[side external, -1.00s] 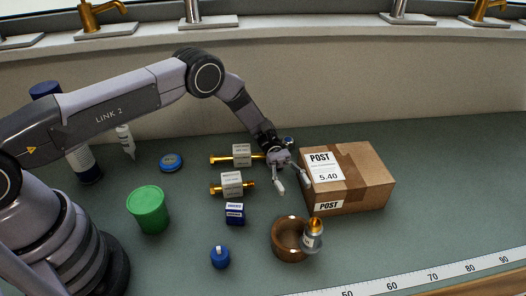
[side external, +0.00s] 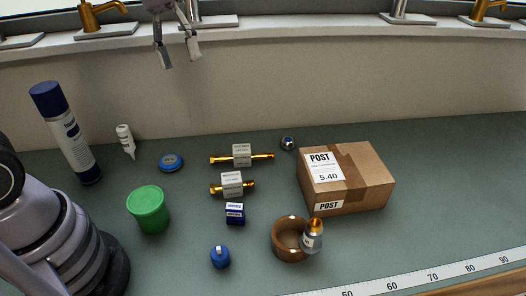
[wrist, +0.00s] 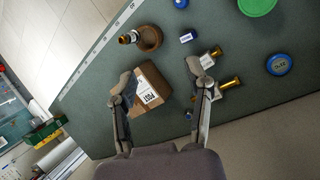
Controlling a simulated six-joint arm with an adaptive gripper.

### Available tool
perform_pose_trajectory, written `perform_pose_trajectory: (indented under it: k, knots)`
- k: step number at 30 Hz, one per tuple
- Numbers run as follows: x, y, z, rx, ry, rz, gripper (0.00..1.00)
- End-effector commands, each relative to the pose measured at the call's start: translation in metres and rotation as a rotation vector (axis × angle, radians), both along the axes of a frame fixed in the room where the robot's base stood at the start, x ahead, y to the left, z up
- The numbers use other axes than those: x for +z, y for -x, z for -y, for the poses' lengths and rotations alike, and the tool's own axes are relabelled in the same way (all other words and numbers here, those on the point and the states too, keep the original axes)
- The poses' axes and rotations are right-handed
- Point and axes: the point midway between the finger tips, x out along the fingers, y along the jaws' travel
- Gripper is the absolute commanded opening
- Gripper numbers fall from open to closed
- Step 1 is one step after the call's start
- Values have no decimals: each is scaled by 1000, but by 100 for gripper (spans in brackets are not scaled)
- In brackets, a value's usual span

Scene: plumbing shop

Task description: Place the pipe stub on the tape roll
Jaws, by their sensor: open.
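The tape roll (side external: 280,251) is a brown ring lying flat at the front of the bench; it also shows in the wrist view (wrist: 158,37). No piece is clearly marked as the pipe stub. Two brass pipe pieces with white labelled blocks, a longer one (side external: 262,156) and a shorter one (side external: 216,189), lie left of the box. A small grey labelled piece with a copper-coloured top (side external: 312,240) stands at the roll's right edge; I cannot tell whether it rests on the rim or beside it. My gripper (side external: 178,60) is open and empty, high above the bench.
A taped cardboard box (side external: 365,180) stands right of the pipes, with a steel ball (side external: 288,143) behind its left corner. A green tub (side external: 149,210), small blue box (side external: 235,213), blue knob (side external: 220,257), blue tin (side external: 171,162), white tube (side external: 125,140) and spray can (side external: 66,135) stand left.

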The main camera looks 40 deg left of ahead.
Motion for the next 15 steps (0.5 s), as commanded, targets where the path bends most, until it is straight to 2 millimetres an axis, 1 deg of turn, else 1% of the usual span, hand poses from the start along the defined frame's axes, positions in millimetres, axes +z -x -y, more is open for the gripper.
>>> perform_pose_trajectory:
  k: [1,3,6,9,12,15]
  knots:
    - [12,21,-12,-21,-44,90,51]
    - [20,47,-29,-57,-115,209,51]
    - [26,82,-52,-106,-219,368,51]
    - [26,110,-70,-151,-314,503,51]
    - [23,130,-83,-187,-389,601,51]
    - [20,141,-90,-209,-436,659,51]
